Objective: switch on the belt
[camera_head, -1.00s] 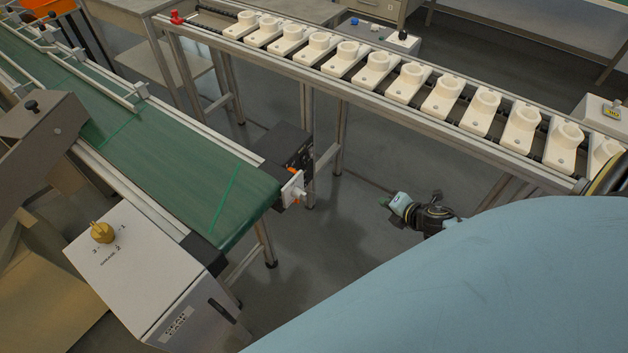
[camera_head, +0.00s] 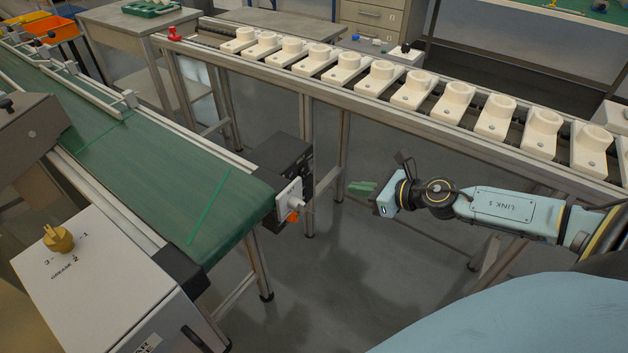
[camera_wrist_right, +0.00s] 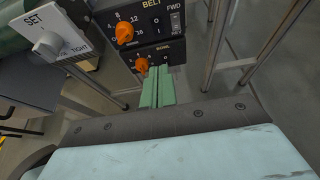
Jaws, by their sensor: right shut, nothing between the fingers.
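The green belt conveyor (camera_head: 150,165) runs along the left in the head view. A black control box (camera_head: 284,156) sits beside its near end. In the right wrist view its upper panel, marked BELT (camera_wrist_right: 152,22), has an orange knob (camera_wrist_right: 124,32) and a small FWD/REV switch (camera_wrist_right: 175,20). A lower panel has another orange knob (camera_wrist_right: 142,65). My right gripper (camera_head: 362,187) is shut and empty, right of the box and apart from it in the head view. Its green fingertips (camera_wrist_right: 158,72) appear just below the lower panel in the wrist view. My left gripper is not in view.
A white plate with a knob marked SET (camera_wrist_right: 48,44) sticks out beside the box. A rail (camera_head: 370,95) carrying several white holders crosses behind my right arm. A white box with a yellow knob (camera_head: 58,239) stands at the lower left. Open floor lies below the gripper.

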